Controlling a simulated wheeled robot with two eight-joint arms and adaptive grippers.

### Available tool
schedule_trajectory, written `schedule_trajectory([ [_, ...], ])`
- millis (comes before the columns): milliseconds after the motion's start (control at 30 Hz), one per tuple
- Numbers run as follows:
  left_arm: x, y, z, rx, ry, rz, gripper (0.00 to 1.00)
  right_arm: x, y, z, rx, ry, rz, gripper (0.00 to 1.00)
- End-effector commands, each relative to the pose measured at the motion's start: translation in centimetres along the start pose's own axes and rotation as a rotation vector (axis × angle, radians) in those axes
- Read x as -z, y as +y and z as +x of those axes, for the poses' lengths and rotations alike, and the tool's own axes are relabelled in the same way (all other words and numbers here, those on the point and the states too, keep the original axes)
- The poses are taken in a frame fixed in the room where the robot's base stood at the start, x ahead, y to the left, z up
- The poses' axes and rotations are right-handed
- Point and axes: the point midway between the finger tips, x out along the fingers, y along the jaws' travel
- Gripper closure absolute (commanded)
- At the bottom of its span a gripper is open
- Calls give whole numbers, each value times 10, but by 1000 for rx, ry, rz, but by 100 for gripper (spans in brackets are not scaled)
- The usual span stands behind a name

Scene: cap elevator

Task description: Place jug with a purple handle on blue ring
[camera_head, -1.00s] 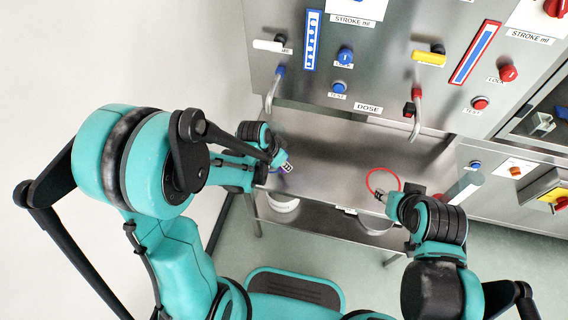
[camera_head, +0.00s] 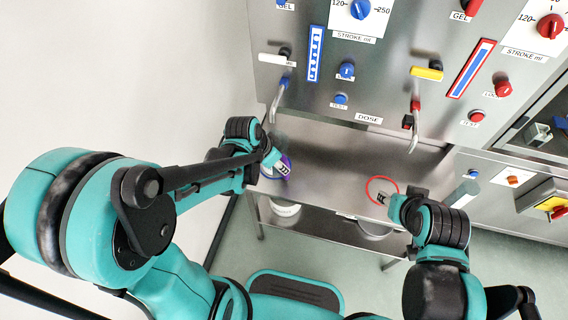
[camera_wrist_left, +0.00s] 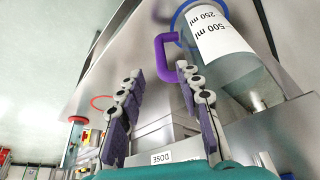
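The clear jug (camera_wrist_left: 229,48) with a white "500 ml / 250 ml" label stands at the upper right of the left wrist view. Its base appears within the blue ring (camera_wrist_left: 178,17) on the metal shelf. Its purple handle (camera_wrist_left: 160,47) faces my left gripper (camera_wrist_left: 160,85), whose fingers are apart, with the handle's lower end close to the right finger's tip. In the head view my left gripper (camera_head: 282,168) partly hides the jug and the purple handle (camera_head: 287,160). My right gripper (camera_head: 384,198) is by the red ring (camera_head: 381,179); its fingers are too small to judge.
The red ring lies on the right of the metal shelf (camera_head: 330,165). A blue-topped spout (camera_head: 277,103) and a red-topped spout (camera_head: 414,130) hang from the panel above. Buckets (camera_head: 285,208) stand below the shelf. The shelf between the rings is clear.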

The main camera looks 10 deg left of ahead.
Motion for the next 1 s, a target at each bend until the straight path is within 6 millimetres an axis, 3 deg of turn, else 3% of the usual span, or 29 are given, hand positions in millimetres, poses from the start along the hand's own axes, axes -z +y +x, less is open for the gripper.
schedule_trajectory([
  [100,0,0,-22,0,0,-2,65,6,0,-9,0,0,0,60],
  [367,-2,2,-48,26,7,-42,65,9,0,-12,0,0,0,60],
  [700,-31,16,-128,223,114,-380,65,8,0,-12,0,0,0,60],
  [1000,-51,23,-156,303,209,-551,65,8,0,-12,0,0,0,60],
])
